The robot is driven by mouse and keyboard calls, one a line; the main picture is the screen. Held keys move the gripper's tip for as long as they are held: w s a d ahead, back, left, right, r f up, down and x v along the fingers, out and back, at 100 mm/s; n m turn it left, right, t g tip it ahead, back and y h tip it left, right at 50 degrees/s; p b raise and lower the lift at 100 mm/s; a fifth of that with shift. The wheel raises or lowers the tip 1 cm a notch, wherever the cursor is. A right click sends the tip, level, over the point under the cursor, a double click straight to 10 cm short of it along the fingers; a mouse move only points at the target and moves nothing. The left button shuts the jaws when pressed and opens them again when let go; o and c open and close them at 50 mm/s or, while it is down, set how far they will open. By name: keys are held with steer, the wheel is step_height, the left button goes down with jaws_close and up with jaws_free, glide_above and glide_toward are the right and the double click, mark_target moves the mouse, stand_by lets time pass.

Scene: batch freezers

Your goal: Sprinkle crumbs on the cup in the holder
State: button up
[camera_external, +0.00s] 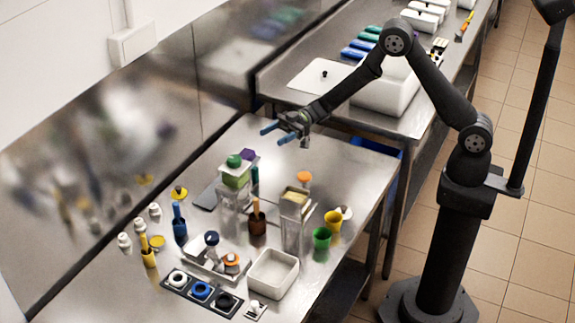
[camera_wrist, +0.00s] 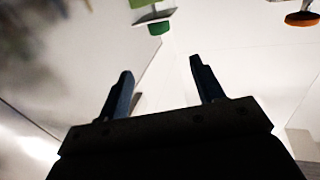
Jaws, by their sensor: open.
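My gripper (camera_external: 276,134) is open and empty, raised above the far part of the steel counter. In the wrist view its two blue fingers (camera_wrist: 163,84) stand apart with nothing between them. A low metal holder (camera_external: 205,264) stands on the counter's near part; an orange-topped item (camera_external: 231,261) and a dark-blue-topped item (camera_external: 211,239) are at it. I cannot tell clearly which is the cup. A clear container with a pale yellow top (camera_external: 295,198) stands mid-counter; crumbs cannot be made out. A brown cup (camera_external: 257,226) with an orange-brown handle stands left of it.
A green-topped clear container (camera_external: 235,178), green cup (camera_external: 321,239), yellow cup (camera_external: 333,220) and white bin (camera_external: 273,274) stand on the counter. Blue and yellow upright tools stand at left. The counter's far end is bare.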

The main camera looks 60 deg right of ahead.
mark_target(240, 157)
steer(key=shift+f, duration=0.1)
steer(key=shift+n+g, duration=0.3)
steer(key=shift+g, duration=0.1)
steer(key=x, duration=1.7)
steer(key=shift+w+a, duration=0.2)
steer(key=shift+w, duration=0.2)
steer(key=c, duration=1)
